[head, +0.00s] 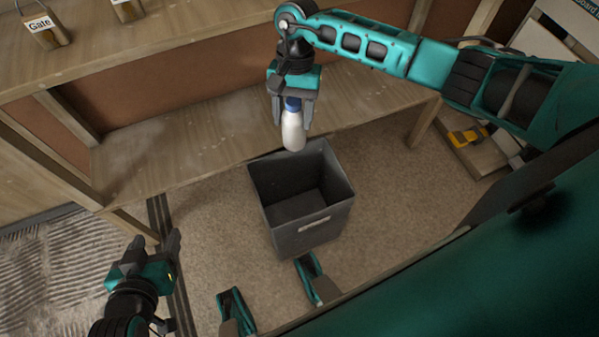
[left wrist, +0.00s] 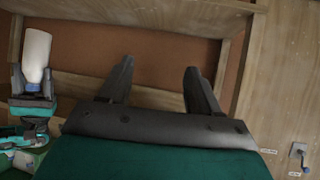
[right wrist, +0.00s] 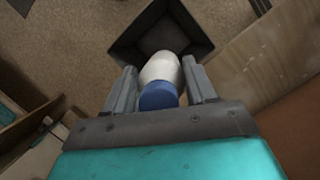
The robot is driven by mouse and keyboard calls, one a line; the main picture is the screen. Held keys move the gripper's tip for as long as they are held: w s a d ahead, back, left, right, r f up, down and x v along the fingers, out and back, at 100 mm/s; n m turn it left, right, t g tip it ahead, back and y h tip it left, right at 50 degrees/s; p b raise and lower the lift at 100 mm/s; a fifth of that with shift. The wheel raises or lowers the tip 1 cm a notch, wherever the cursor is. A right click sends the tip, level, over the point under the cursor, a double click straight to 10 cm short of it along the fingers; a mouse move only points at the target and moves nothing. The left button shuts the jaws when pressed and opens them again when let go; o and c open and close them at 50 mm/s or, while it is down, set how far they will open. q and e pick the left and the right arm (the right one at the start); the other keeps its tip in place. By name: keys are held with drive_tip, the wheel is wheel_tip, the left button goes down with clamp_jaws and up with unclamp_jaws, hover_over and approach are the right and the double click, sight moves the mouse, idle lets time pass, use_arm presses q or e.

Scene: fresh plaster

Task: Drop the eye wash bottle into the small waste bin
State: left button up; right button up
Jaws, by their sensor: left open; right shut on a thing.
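The eye wash bottle (head: 293,131) is white with a blue cap. My right gripper (head: 292,101) is shut on it at the cap end, and the white body points down. The bottle also shows in the right wrist view (right wrist: 161,72) between the fingers, and in the left wrist view (left wrist: 36,52). The small waste bin (head: 312,234) is a dark grey open box on the floor. In the head view the bottle hangs just behind and above its back rim; in the right wrist view the bin opening (right wrist: 158,32) lies beyond the bottle. My left gripper (head: 157,247) is open and empty at the lower left.
A wooden workbench shelf (head: 170,150) runs behind the bin. A padlock tagged "Gate" (head: 42,30) hangs at the upper left. A yellow tool (head: 466,137) lies at the right. Carpeted floor (head: 385,190) is clear right of the bin.

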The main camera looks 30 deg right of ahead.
wheel_tip(320, 180, down, 16)
drive_tip(key=s+d+m+b, duration=0.2)
drive_tip(key=b, duration=0.5)
drive_tip(key=shift+f+m+t+y, duration=0.25)
drive_tip(key=shift+m+t+y, duration=0.05)
drive_tip(key=o, duration=1)
drive_tip(key=shift+s, duration=0.1)
drive_tip(key=shift+o, duration=1.3)
use_arm(q)
drive_tip(key=shift+h, duration=0.4)
drive_tip(key=f, duration=0.1)
drive_tip(key=d+f, duration=0.1)
drive_tip(key=f, duration=0.1)
drive_tip(key=w+f, duration=0.1)
drive_tip(key=f, duration=0.1)
drive_tip(key=shift+w+d+f, duration=0.1)
drive_tip(key=shift+d, duration=0.2)
use_arm(e)
drive_tip(key=shift+o, duration=0.3)
drive_tip(key=shift+d, duration=0.1)
use_arm(q)
drive_tip(key=p, duration=0.1)
drive_tip(key=r+p, duration=0.1)
drive_tip(key=shift+s+a+y+p, duration=0.2)
drive_tip(key=shift+a+y+p, duration=0.1)
drive_tip(key=shift+a, duration=0.1)
use_arm(e)
drive_tip(key=v, duration=1.3)
